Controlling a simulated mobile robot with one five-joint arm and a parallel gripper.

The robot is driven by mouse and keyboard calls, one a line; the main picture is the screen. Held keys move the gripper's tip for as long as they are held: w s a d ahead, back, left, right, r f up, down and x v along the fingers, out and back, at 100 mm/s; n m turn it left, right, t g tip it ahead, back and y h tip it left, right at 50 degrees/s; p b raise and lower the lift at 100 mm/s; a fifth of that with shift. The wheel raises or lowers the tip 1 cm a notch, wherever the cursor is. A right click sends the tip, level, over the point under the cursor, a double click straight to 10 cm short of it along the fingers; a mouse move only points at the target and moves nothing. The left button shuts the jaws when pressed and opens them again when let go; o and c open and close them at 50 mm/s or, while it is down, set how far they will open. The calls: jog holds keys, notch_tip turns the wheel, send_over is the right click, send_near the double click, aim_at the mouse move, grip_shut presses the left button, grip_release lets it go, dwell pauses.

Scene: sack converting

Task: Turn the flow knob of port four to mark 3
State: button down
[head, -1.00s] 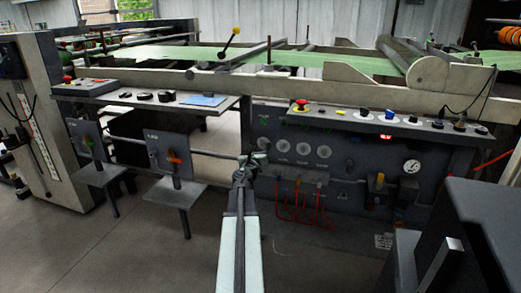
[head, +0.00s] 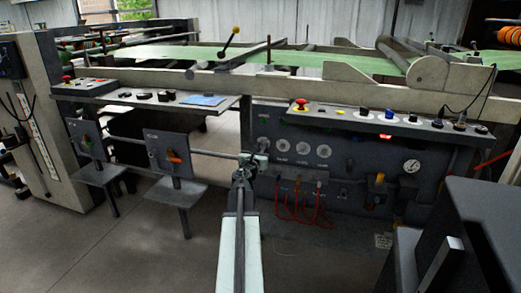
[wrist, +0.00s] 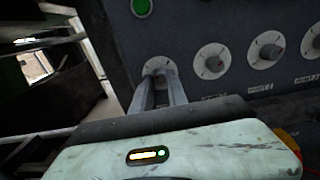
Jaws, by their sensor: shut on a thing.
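A row of round white flow dials with grey knobs runs along the dark front panel. My gripper (wrist: 158,84) is shut on the leftmost knob (wrist: 155,65) in the wrist view, its two fingers on either side of it. The fingers hide most of this knob and its label, so I cannot read its port number or mark. The second dial (wrist: 211,62) and third dial (wrist: 267,50) stand free to the right. In the head view my gripper (head: 254,161) is at the left end of the row, just below the leftmost dial (head: 263,143).
A green button (wrist: 142,7) sits above the gripped knob. Red hoses (head: 297,205) hang below the dials. A pressure gauge (head: 411,166) is farther right on the panel. The floor in front is clear.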

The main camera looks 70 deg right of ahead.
jog(key=m, duration=0.4)
jog(key=shift+d+m, duration=0.1)
jog(key=shift+m, duration=0.2)
jog(key=m, duration=0.4)
jog(key=shift+m, duration=0.3)
jog(key=m, duration=0.3)
jog(key=shift+m+b, duration=0.3)
jog(key=shift+m, duration=0.1)
jog(key=m, duration=0.4)
jog(key=shift+w+m+g, duration=0.1)
jog(key=shift+m+g, duration=0.2)
jog(key=m, duration=0.3)
jog(key=shift+m, duration=0.4)
jog(key=m, duration=0.4)
jog(key=shift+m, duration=0.3)
jog(key=m, duration=0.4)
jog(key=shift+r+m+p, duration=0.1)
jog(key=shift+m+p, duration=0.2)
jog(key=shift+m+g, duration=0.3)
jog(key=shift+m, duration=1.4)
